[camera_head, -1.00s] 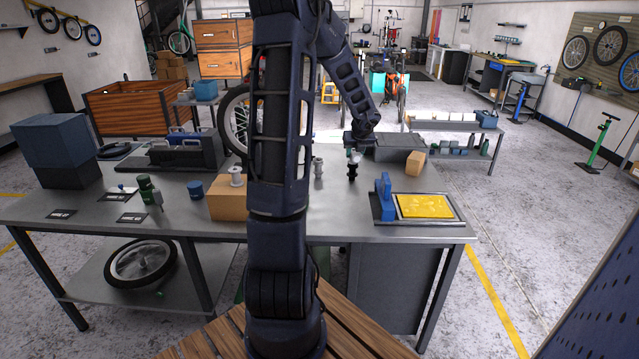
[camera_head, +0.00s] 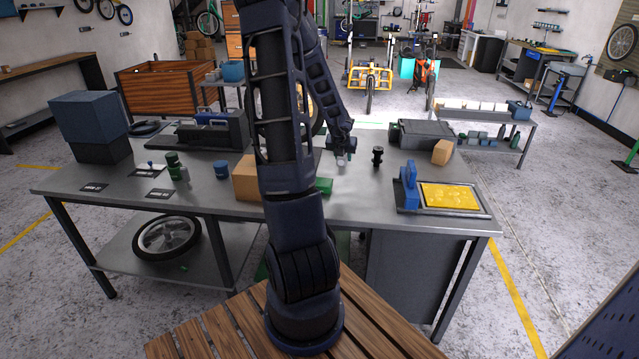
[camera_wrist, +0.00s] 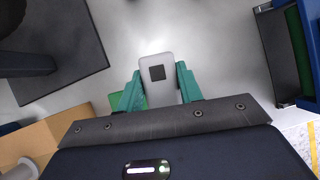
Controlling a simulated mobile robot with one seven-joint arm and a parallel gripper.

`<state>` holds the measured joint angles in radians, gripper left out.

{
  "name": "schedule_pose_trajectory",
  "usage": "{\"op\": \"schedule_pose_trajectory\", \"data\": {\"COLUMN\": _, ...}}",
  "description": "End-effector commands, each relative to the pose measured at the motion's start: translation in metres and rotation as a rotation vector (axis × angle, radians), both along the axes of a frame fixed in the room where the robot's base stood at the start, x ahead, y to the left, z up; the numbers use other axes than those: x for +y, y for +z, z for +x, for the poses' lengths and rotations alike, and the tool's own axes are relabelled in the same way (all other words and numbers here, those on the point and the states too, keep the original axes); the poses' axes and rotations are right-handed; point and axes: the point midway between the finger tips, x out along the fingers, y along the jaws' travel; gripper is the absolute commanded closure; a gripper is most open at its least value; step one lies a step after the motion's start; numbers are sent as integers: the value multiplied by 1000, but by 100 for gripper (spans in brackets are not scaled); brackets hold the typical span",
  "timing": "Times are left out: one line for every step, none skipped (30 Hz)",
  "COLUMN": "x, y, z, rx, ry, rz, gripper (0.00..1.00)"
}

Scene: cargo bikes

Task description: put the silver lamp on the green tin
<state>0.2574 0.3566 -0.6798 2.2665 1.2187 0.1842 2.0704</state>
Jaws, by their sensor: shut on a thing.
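The silver lamp (camera_head: 341,161) is at my gripper (camera_head: 342,152), above the middle of the grey workbench. In the wrist view the teal fingers of my gripper (camera_wrist: 160,84) are shut on the sides of the lamp (camera_wrist: 156,66), a pale rounded body with a dark square on its end. I cannot tell if the lamp touches the bench. The green tin (camera_head: 323,186) is low and boxy, nearer me and a little left of the lamp, partly hidden by my arm. A green patch of it shows behind the left finger in the wrist view (camera_wrist: 142,101).
A black lamp-like object (camera_head: 377,156) stands just right of my gripper. A cardboard box (camera_head: 245,178) is left, partly behind my arm. A yellow-topped tray (camera_head: 450,196) with a blue holder (camera_head: 409,187) is right. A dark case (camera_head: 422,134) lies behind. Bare bench lies front-centre.

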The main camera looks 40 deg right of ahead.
Motion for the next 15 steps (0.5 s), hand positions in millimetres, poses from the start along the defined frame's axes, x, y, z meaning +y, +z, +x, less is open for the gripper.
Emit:
{"op": "schedule_pose_trajectory", "data": {"x": 6, "y": -1, "z": 4, "rx": 2, "ry": -8, "rz": 0, "gripper": 88}}
{"op": "schedule_pose_trajectory", "data": {"x": 9, "y": -2, "z": 6, "rx": 2, "ry": -16, "rz": 0, "gripper": 88}}
{"op": "schedule_pose_trajectory", "data": {"x": 12, "y": -3, "z": 7, "rx": 2, "ry": -26, "rz": 0, "gripper": 88}}
{"op": "schedule_pose_trajectory", "data": {"x": 15, "y": -4, "z": 9, "rx": 1, "ry": -33, "rz": 0, "gripper": 88}}
{"op": "schedule_pose_trajectory", "data": {"x": 17, "y": -4, "z": 10, "rx": 2, "ry": -40, "rz": 1, "gripper": 88}}
{"op": "schedule_pose_trajectory", "data": {"x": 20, "y": -5, "z": 12, "rx": 2, "ry": -49, "rz": 1, "gripper": 88}}
{"op": "schedule_pose_trajectory", "data": {"x": 22, "y": -5, "z": 13, "rx": 3, "ry": -55, "rz": 1, "gripper": 88}}
{"op": "schedule_pose_trajectory", "data": {"x": 24, "y": -5, "z": 14, "rx": 2, "ry": -62, "rz": 1, "gripper": 88}}
{"op": "schedule_pose_trajectory", "data": {"x": 27, "y": -5, "z": 16, "rx": 3, "ry": -69, "rz": 0, "gripper": 88}}
{"op": "schedule_pose_trajectory", "data": {"x": 29, "y": -5, "z": 17, "rx": 2, "ry": -76, "rz": 0, "gripper": 88}}
{"op": "schedule_pose_trajectory", "data": {"x": 31, "y": -5, "z": 18, "rx": 2, "ry": -82, "rz": 0, "gripper": 88}}
{"op": "schedule_pose_trajectory", "data": {"x": 34, "y": -5, "z": 19, "rx": 2, "ry": -90, "rz": 0, "gripper": 88}}
{"op": "schedule_pose_trajectory", "data": {"x": 36, "y": -5, "z": 20, "rx": 2, "ry": -95, "rz": -1, "gripper": 88}}
{"op": "schedule_pose_trajectory", "data": {"x": 38, "y": -5, "z": 21, "rx": 2, "ry": -101, "rz": 0, "gripper": 88}}
{"op": "schedule_pose_trajectory", "data": {"x": 40, "y": -5, "z": 23, "rx": 2, "ry": -109, "rz": -1, "gripper": 88}}
